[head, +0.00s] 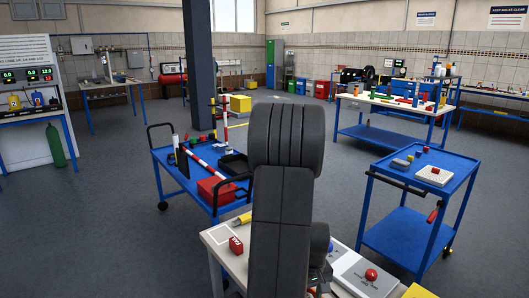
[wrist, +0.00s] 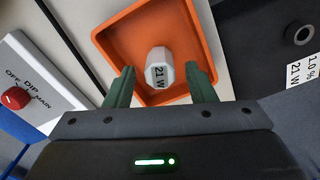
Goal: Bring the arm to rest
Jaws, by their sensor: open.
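My gripper (wrist: 163,92) shows in the wrist view with its two green fingers apart. Past the fingertips a white piece marked "21 W" (wrist: 159,69) sits in an orange tray (wrist: 122,40). The fingertips overlap the tray's near side in the picture; I cannot tell how far above it they are. In the head view my dark arm rises in the middle and hides part of the white table (head: 222,250). My gripper is hidden there.
A panel with a red knob (wrist: 15,98), marked "OFF DIP MAIN", lies at left in the wrist view. A dark block (wrist: 300,33) with a hole is at right. In the head view, blue carts (head: 428,203) stand beyond the table, with open grey floor (head: 110,220) at left.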

